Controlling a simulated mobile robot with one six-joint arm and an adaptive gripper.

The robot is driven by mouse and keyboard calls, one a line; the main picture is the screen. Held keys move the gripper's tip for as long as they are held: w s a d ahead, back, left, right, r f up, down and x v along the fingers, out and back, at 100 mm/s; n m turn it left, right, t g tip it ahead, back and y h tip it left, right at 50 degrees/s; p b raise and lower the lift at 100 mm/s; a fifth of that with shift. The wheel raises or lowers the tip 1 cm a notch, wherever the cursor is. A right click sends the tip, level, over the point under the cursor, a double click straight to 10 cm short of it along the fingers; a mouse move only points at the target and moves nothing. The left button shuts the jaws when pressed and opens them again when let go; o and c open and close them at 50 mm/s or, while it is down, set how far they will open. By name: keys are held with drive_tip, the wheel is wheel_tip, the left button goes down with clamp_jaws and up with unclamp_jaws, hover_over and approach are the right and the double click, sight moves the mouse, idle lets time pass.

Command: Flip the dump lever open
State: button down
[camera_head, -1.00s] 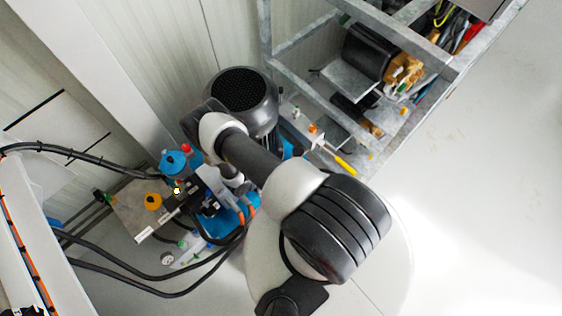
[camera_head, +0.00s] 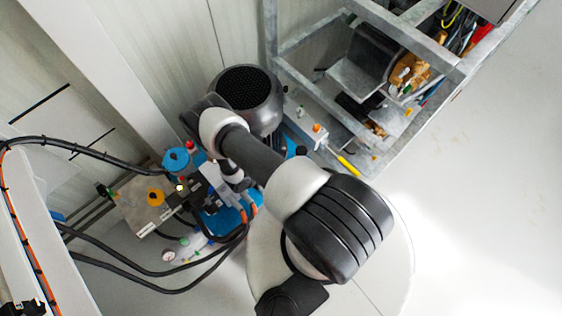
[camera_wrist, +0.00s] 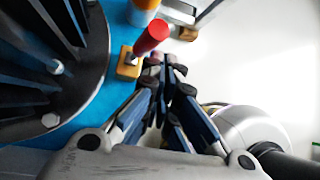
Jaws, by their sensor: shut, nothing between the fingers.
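A short red handle (camera_wrist: 152,37) stands tilted on a small brass-coloured block (camera_wrist: 129,63) on a blue base, in the wrist view. It looks like the dump lever, though no label shows. My gripper (camera_wrist: 165,68) is shut and empty, its fingertips just right of and below the red handle. I cannot tell whether they touch it. In the head view the blue pump (camera_head: 228,218) lies partly under my arm; my gripper is hard to make out there, and I cannot pick out this red handle with certainty.
A dark finned motor (camera_wrist: 45,60) is close on the left in the wrist view. An orange-and-white cylinder (camera_wrist: 141,12) stands behind the handle. A metal frame (camera_head: 392,158) and a yellow handle (camera_head: 348,165) are to the right in the head view. Black hoses (camera_head: 150,271) loop at left.

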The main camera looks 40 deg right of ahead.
drive_tip(key=s+v, duration=0.1)
drive_tip(key=v, duration=1)
drive_tip(key=shift+w, duration=0.5)
drive_tip(key=shift+s, duration=0.1)
